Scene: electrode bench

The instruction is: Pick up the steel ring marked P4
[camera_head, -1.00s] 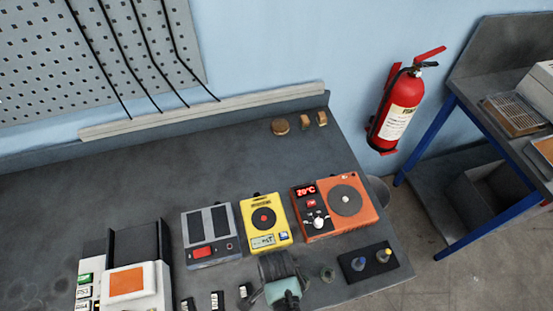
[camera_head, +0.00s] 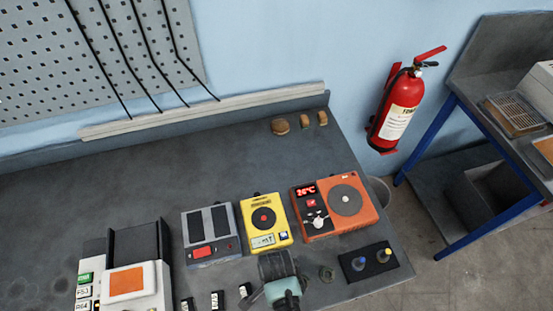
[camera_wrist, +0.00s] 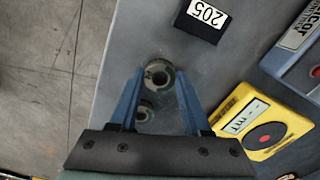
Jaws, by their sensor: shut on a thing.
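My gripper (camera_wrist: 159,78) has its two blue fingers closed around a round steel ring (camera_wrist: 158,64), low at the bench. The ring's sides meet the fingertips. Any mark on it is too small to read, so I cannot tell whether it is P4. A second ring (camera_wrist: 145,112) lies on the bench, seen between the fingers nearer the palm in the wrist view. It also shows right of my gripper in the head view (camera_head: 327,273). My wrist hides most of the fingers in the head view.
A yellow device (camera_head: 265,222), an orange device (camera_head: 336,207) and a grey device (camera_head: 210,234) stand behind my gripper. A dark pad (camera_head: 369,262) with two knobbed pieces is to the right. A block labelled 205 (camera_wrist: 204,18) is close by. The bench's right edge is near.

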